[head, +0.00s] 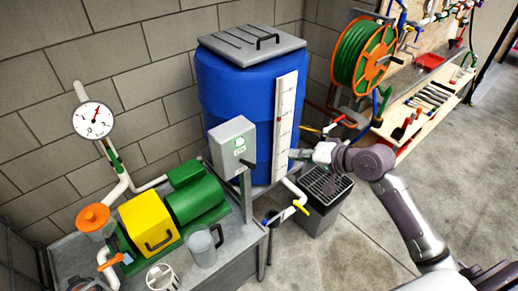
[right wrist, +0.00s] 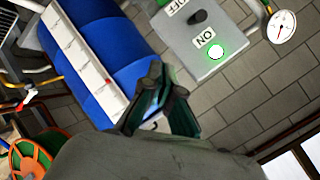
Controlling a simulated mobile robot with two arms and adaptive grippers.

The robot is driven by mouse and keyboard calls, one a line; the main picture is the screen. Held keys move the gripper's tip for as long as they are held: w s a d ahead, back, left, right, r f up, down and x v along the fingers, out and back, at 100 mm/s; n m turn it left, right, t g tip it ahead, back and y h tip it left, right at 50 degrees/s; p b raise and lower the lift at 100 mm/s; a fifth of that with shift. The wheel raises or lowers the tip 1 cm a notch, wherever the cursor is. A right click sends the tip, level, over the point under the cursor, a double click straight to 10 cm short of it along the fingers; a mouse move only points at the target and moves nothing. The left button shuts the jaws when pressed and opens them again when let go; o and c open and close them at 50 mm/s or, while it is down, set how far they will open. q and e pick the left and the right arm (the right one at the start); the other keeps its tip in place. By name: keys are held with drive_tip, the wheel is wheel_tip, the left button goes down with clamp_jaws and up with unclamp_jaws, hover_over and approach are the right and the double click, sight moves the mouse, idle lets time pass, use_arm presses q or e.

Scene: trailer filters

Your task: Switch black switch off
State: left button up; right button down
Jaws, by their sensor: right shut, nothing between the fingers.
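The black switch (right wrist: 198,17) sits on a grey control box (right wrist: 232,40) between an OFF label and an ON label in the right wrist view. A green lamp (right wrist: 215,52) beside the ON label is lit. In the head view the grey box (head: 232,143) stands on a post in front of the blue tank; the switch is too small to make out there. My right gripper (head: 299,155) is shut and empty, to the right of the box and apart from it. In the wrist view the gripper (right wrist: 163,85) is below the box. My left gripper is not in view.
A blue tank (head: 222,95) with a white level gauge (head: 285,125) stands behind the box. A green pump (head: 195,200) with a yellow cover and a grey jug (head: 203,248) are on the bench at left.

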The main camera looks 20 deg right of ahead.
sight(247, 163)
drive_tip(key=shift+n+y, duration=0.3)
drive_tip(key=shift+y, duration=0.1)
drive_tip(key=r, duration=0.1)
drive_tip(key=a+r, duration=0.1)
drive_tip(key=s+r, duration=0.1)
drive_tip(key=shift+a+r, duration=0.2)
drive_tip(key=shift+r, duration=0.2)
drive_tip(key=shift+w, duration=0.15)
drive_tip(key=p+x, duration=0.3)
drive_tip(key=x, duration=0.7)
drive_tip(key=shift+a, duration=0.1)
drive_tip(key=s+a+f, duration=0.1)
drive_tip(key=s+a+f+p, duration=0.1)
drive_tip(key=shift+a+f+p, duration=0.15)
drive_tip(key=shift+a+p, duration=0.15)
drive_tip(key=shift+a, duration=0.05)
